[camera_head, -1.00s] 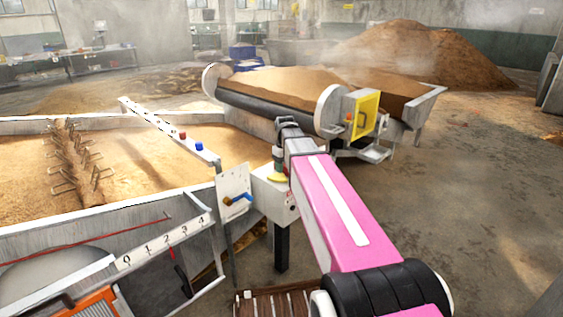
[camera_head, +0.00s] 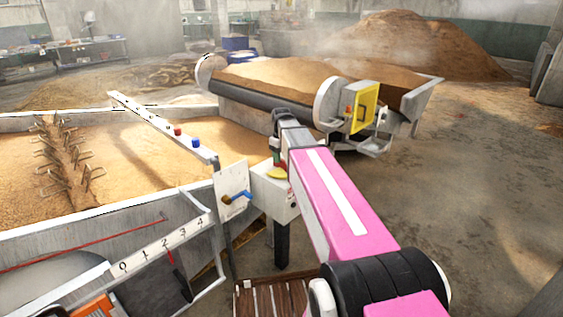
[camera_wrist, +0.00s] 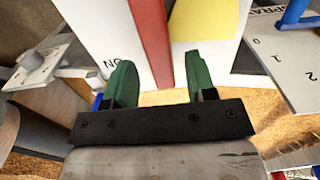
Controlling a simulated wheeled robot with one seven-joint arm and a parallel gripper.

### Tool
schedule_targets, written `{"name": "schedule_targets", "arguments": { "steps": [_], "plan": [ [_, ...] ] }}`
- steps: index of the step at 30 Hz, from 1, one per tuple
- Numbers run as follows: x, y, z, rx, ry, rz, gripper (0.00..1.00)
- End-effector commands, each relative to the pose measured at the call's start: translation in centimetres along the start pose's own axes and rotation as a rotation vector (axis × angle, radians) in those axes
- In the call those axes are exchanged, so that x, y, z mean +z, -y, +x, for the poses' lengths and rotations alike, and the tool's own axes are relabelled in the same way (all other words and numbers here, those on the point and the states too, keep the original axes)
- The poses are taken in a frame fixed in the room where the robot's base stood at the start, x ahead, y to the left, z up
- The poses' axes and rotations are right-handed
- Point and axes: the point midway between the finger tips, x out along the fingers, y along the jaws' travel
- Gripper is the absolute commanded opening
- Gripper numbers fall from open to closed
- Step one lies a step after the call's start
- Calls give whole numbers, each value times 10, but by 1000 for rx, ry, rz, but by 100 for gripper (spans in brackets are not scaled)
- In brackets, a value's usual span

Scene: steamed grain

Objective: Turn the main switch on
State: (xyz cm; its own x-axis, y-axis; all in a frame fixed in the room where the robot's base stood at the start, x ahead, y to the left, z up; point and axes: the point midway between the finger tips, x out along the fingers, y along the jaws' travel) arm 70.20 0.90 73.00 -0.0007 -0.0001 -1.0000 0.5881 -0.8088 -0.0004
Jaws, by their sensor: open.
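The main switch box (camera_head: 268,199) is white and stands on a dark post in front of my arm in the head view. In the wrist view, its white face (camera_wrist: 100,25) has an upside-down "ON" label, a yellow patch (camera_wrist: 205,22) and an upright red bar (camera_wrist: 150,40), apparently the switch handle. My gripper (camera_wrist: 160,82) is open, with its two green fingers apart. The lower end of the red bar appears between them; I cannot tell whether either finger touches it. In the head view, my gripper (camera_head: 278,165) is at the box, partly hidden by my arm.
A spray panel (camera_head: 231,190) with a blue handle stands close left of the box; it also shows in the wrist view (camera_wrist: 285,60). A grain trough lies left. A grain-filled conveyor (camera_head: 265,100) with a yellow-framed box (camera_head: 363,108) stands behind. Floor (camera_head: 480,200) at right is clear.

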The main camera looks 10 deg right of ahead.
Motion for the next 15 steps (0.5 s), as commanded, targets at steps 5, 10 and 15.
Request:
{"name": "schedule_targets", "arguments": {
  "steps": [5,10,15],
  "plan": [
    [0,0,19,0,0,0,51],
    [0,0,26,0,0,0,51],
    [0,0,26,0,-1,0,51]
  ]
}}
